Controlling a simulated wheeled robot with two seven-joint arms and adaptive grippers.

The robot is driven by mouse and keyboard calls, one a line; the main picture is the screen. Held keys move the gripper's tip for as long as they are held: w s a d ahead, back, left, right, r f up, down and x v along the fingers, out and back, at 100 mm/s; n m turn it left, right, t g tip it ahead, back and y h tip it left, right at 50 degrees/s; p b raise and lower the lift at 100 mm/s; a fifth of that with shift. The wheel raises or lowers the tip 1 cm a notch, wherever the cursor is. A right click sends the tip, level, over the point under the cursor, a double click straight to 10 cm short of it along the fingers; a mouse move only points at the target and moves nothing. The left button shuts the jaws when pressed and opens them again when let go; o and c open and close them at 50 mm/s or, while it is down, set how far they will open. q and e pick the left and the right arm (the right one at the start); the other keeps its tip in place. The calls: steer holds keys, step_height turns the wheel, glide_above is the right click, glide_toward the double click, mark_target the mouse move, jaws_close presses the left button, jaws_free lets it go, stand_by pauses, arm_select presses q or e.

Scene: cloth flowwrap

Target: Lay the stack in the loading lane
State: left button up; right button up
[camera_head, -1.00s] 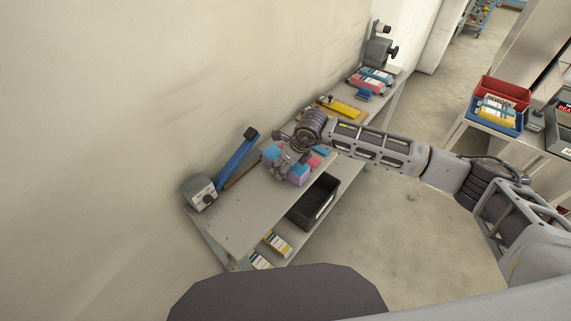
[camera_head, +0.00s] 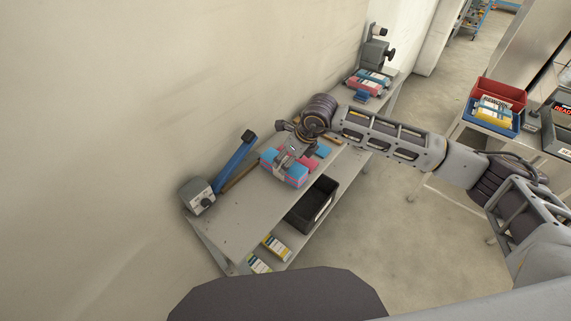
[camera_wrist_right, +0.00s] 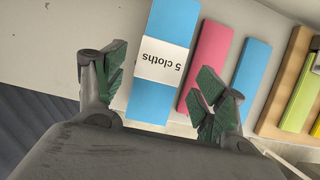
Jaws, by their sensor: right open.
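Blue and pink folded cloths (camera_head: 296,181) lie on the grey bench near its front edge. In the right wrist view a blue cloth stack (camera_wrist_right: 175,22) wears a white band reading "5 cloths". A pink cloth strip (camera_wrist_right: 208,55) and another blue strip (camera_wrist_right: 252,72) lie beside it, to its right. My right gripper (camera_head: 287,157) is over the cloths. In its wrist view the open gripper (camera_wrist_right: 160,85) has its fingertips apart, the banded stack showing between them. I cannot tell which surface is the loading lane. My left gripper is not in view.
A grey box with a blue arm (camera_head: 232,163) stands at the bench's left end. A dark bin (camera_head: 312,204) is below the front edge. More cloth packs (camera_head: 370,80) lie at the far end. The wrist view shows a wooden tray (camera_wrist_right: 277,85) at right.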

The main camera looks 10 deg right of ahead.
steer(key=v, duration=0.6)
steer(key=shift+b, duration=0.35)
steer(key=shift+r, duration=0.1)
steer(key=shift+o, duration=0.4)
